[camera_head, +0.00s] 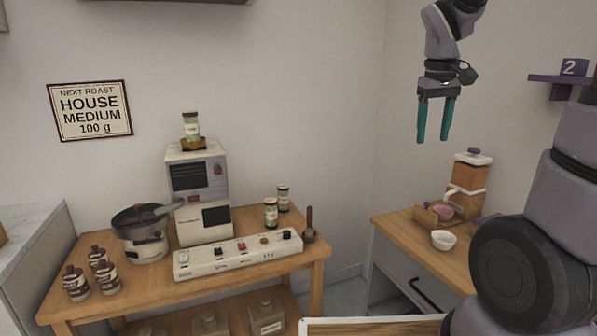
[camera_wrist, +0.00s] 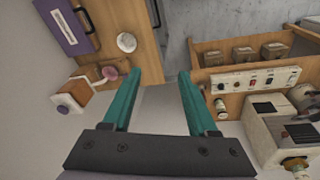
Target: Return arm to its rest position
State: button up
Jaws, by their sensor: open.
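My gripper (camera_head: 434,121) hangs high in the upper right of the head view, pointing down, with its two teal fingers apart and nothing between them. It is well above the tables and touches nothing. In the wrist view my gripper (camera_wrist: 158,84) is also open and empty, with the tables far below its fingers.
A wooden table (camera_head: 318,252) at left holds a white machine (camera_head: 200,195), a pan (camera_head: 140,216), a switch panel (camera_head: 238,257) and several jars. The right counter (camera_head: 392,222) holds a grinder-like device (camera_head: 468,182) and white bowl (camera_head: 443,240). A purple shelf (camera_head: 548,79) is at right.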

jog(key=s+a+r+m+t+y, duration=0.1)
jog(key=s+a+r+m+t, duration=0.1)
jog(key=s, duration=0.4)
jog(key=s+a+r+m+t+y, duration=0.2)
jog(key=s+a+r+m+t, duration=0.1)
jog(key=s, duration=0.3)
jog(key=shift+s+a+r, duration=0.2)
jog(key=shift+a+r, duration=0.3)
jog(key=shift+r, duration=0.05)
dwell(2.0)
